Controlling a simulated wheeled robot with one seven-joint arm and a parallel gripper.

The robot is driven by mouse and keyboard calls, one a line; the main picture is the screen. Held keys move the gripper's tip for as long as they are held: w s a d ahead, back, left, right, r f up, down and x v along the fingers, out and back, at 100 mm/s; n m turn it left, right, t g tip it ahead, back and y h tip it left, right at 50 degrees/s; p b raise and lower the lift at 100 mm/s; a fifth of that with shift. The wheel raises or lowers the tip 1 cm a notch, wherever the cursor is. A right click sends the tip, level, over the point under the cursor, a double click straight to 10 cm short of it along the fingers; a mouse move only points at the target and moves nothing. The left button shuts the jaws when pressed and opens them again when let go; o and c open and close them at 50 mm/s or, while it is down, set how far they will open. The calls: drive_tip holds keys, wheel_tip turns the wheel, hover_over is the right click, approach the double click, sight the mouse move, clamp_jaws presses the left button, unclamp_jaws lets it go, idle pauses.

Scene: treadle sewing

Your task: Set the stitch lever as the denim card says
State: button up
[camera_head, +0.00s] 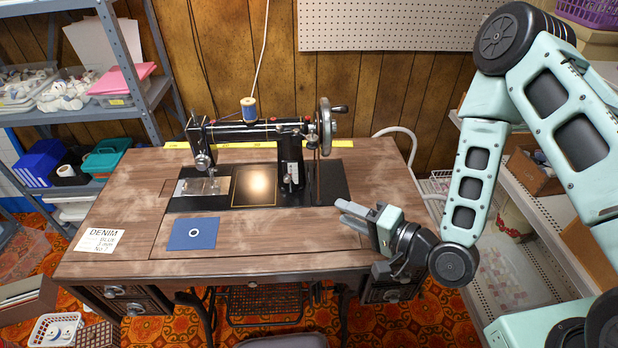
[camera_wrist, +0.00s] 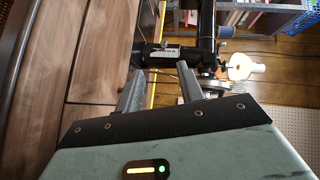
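The denim card (camera_head: 100,240) lies flat at the table's left front; its heading reads DENIM, with smaller lines under it that are hard to read. The black sewing machine (camera_head: 291,150) stands at the table's back. A small pale stitch lever plate (camera_head: 291,178) is on its right-hand pillar; the lever's exact setting is too small to tell. In the wrist view the plate (camera_wrist: 166,54) shows beyond my fingertips. My gripper (camera_head: 342,210) is open and empty, right of and in front of the pillar, above the table. Its fingers (camera_wrist: 160,78) are apart and touch nothing.
A blue cloth square (camera_head: 193,233) with a white ring lies right of the card. A handwheel (camera_head: 326,125) is at the machine's right end, and a blue thread spool (camera_head: 249,110) stands on top. A yellow tape (camera_head: 230,144) runs behind. The table's front middle (camera_head: 270,240) is clear.

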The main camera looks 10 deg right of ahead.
drive_tip(key=shift+w+d+m+t, duration=0.15)
drive_tip(key=shift+d+m+t, duration=0.25)
drive_tip(key=shift+d+m, duration=0.15)
drive_tip(key=b+x, duration=0.1)
drive_tip(key=b, duration=0.1)
drive_tip(key=b+x, duration=0.2)
drive_tip(key=shift+w+f, duration=0.1)
drive_tip(key=shift+f, duration=0.25)
drive_tip(key=b+x, duration=0.5)
drive_tip(key=b, duration=0.4)
drive_tip(key=shift+w+a, duration=0.15)
drive_tip(key=shift+a, duration=0.05)
hover_over(295, 201)
drive_tip(key=shift+f+p, duration=0.35)
drive_tip(key=shift+f, duration=0.05)
